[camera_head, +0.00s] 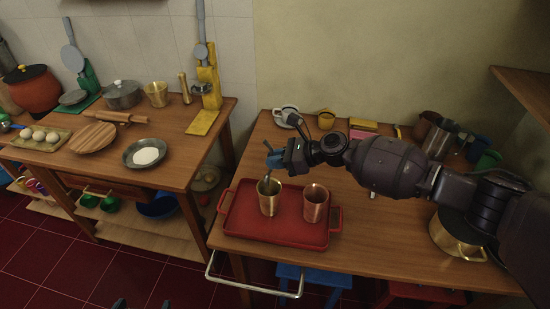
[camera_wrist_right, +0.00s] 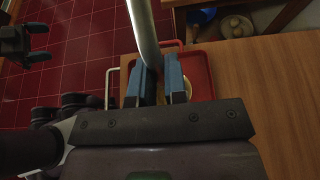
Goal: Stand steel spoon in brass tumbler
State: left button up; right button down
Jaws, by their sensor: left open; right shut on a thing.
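My right gripper (camera_head: 274,160) is shut on the steel spoon (camera_head: 267,179), just above the brass tumbler (camera_head: 268,203). The spoon's lower end reaches the tumbler's mouth. I cannot tell how deep it is or whether it touches the wall. In the right wrist view the spoon (camera_wrist_right: 146,35) is a pale rod between the blue fingertips (camera_wrist_right: 159,84), with part of the tumbler (camera_wrist_right: 187,88) behind them. The tumbler stands upright on the red tray (camera_head: 277,237). My left gripper (camera_head: 142,304) is open and empty at the bottom edge, mostly out of frame.
A copper tumbler (camera_head: 316,203) stands on the tray, right of the brass one. A brass pot (camera_head: 457,236) is at the right. The wooden table (camera_head: 370,240) is clear right of the tray.

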aim_at(271, 172)
jog(key=shift+f+b, duration=1.2)
jog(key=shift+f, duration=1)
jog(key=c, duration=1.1)
grip_release()
jog(key=shift+s+d+r, duration=0.15)
jog(key=shift+d, duration=0.35)
jog(key=v, duration=0.9)
jog(key=shift+s+d+r, duration=0.1)
jog(key=shift+d+r, duration=0.05)
jog(key=shift+d, duration=0.15)
